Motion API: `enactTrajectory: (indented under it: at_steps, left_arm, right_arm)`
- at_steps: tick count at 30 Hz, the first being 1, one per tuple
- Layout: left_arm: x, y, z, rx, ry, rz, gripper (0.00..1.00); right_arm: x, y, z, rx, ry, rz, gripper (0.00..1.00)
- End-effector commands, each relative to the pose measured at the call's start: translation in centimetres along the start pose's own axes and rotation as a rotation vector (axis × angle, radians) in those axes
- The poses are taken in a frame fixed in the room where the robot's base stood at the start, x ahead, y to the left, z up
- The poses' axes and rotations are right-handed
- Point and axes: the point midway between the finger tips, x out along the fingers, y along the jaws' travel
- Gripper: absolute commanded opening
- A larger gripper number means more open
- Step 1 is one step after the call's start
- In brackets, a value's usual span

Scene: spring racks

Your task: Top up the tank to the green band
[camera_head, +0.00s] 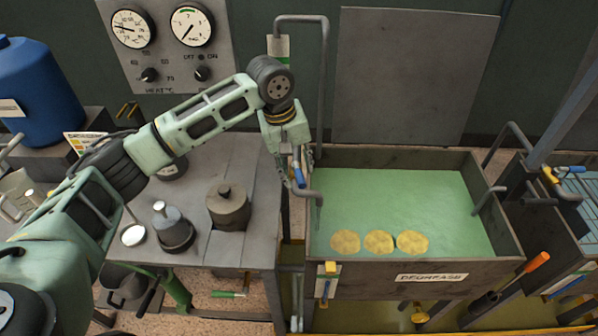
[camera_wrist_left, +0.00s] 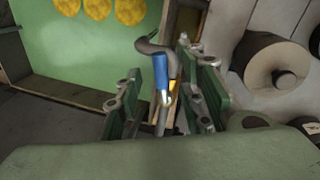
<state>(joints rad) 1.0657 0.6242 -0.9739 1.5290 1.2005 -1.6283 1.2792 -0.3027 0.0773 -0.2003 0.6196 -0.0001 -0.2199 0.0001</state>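The open tank (camera_head: 438,281), labelled DEGREASE, holds green liquid (camera_head: 390,205); three yellow discs (camera_head: 379,243) show near its front wall. A grey pipe (camera_head: 322,95) comes down to a spout at the tank's left wall. A blue tap lever (camera_head: 299,176) sits there, just below my left gripper (camera_head: 296,160). In the left wrist view the blue lever (camera_wrist_left: 161,78) lies between the two fingers of my left gripper (camera_wrist_left: 165,105), with gaps at both sides. A green mark shows at the top of the right dial (camera_head: 191,26). My right gripper is out of view.
A grey bench (camera_head: 205,165) left of the tank carries a dark round weight (camera_head: 228,206) and a smaller knobbed piece (camera_head: 174,228). A blue drum (camera_head: 38,90) stands far left. An orange-handled tool (camera_head: 536,262) is at the tank's right front.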

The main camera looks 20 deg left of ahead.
Motion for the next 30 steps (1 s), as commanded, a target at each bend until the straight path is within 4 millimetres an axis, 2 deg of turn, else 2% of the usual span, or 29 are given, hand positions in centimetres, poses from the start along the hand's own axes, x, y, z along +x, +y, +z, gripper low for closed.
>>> enactTrajectory:
  at_steps: [7,18,30]
  left_arm:
    - [3.2,0.0,0.0,-0.001,-0.001,-0.001,0.36]
    - [4.0,0.0,0.0,0.001,0.001,0.001,0.36]
    - [4.0,0.0,0.0,0.001,0.001,0.001,0.01]
  right_arm:
    - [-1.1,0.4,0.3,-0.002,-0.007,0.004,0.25]
    - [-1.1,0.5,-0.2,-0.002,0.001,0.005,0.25]
    - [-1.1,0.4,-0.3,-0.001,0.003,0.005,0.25]
